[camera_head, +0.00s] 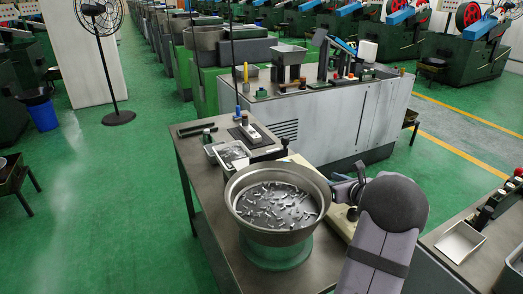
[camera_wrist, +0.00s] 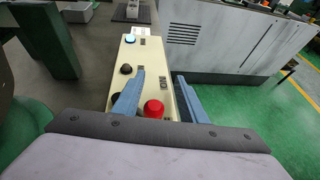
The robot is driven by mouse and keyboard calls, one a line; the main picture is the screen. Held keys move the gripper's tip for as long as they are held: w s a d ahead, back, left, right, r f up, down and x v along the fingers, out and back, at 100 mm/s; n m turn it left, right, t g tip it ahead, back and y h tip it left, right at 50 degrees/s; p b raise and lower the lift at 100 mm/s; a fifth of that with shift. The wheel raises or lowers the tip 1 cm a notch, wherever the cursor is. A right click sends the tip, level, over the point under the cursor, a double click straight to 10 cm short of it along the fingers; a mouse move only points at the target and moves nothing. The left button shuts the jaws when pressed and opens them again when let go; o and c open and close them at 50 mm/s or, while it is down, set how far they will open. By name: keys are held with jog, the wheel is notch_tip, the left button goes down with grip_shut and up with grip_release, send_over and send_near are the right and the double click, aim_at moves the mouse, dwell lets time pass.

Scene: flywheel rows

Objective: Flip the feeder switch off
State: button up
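A long cream control box (camera_wrist: 150,58) lies below my gripper in the wrist view. It carries a pale cyan button (camera_wrist: 129,38) at the far end, a black knob (camera_wrist: 125,69) midway and a red round button (camera_wrist: 154,108) nearer. Another dark control is partly hidden by the left finger. Small dark plates sit beside the controls; I cannot tell which control is the feeder switch. My gripper (camera_wrist: 159,78) is open and empty, its blue fingers apart over the box. In the head view, the bowl feeder (camera_head: 233,207) holds many small metal parts, and my arm hides most of the box.
The bowl stands on a dark metal table (camera_head: 195,160), with a small tray (camera_head: 213,151) of parts behind it. A grey machine cabinet (camera_head: 345,125) stands beyond the table. Open green floor (camera_head: 110,190) lies to the left.

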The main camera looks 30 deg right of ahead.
jog(key=w+n+y+p, duration=0.1)
jog(key=n+y+p, duration=0.1)
jog(key=p, duration=0.1)
jog(key=shift+w+r+y, duration=0.15)
jog(key=shift+y, duration=0.25)
jog(key=shift+w+a+n+y+p, duration=0.2)
jog(key=shift+w+n+y+p, duration=0.2)
jog(key=shift+n+y+p, duration=0.4)
jog(key=shift+w+a+f+n+g+y, duration=0.15)
jog(key=shift+w+n+g+y, duration=0.15)
jog(key=shift+n+y, duration=0.4)
jog(key=shift+w+a+f+n+g+y, duration=0.15)
jog(key=shift+w+n+g+y, duration=0.1)
jog(key=shift+n+y, duration=0.45)
jog(key=b+v, duration=0.1)
jog(key=v, duration=0.6)
jog(key=shift+w, duration=0.1)
jog(key=a+r+n+y+p, duration=0.3)
jog(key=a+r+n+p, duration=0.25)
jog(key=r, duration=0.85)
jog(key=s+a+n+g+p, duration=0.1)
jog(key=a+n+g+p, duration=0.6)
jog(key=a, duration=1.6)
jog(key=shift+r+n+h+p, duration=0.2)
jog(key=shift+n+h+p, duration=0.15)
jog(key=shift+n+h, duration=0.1)
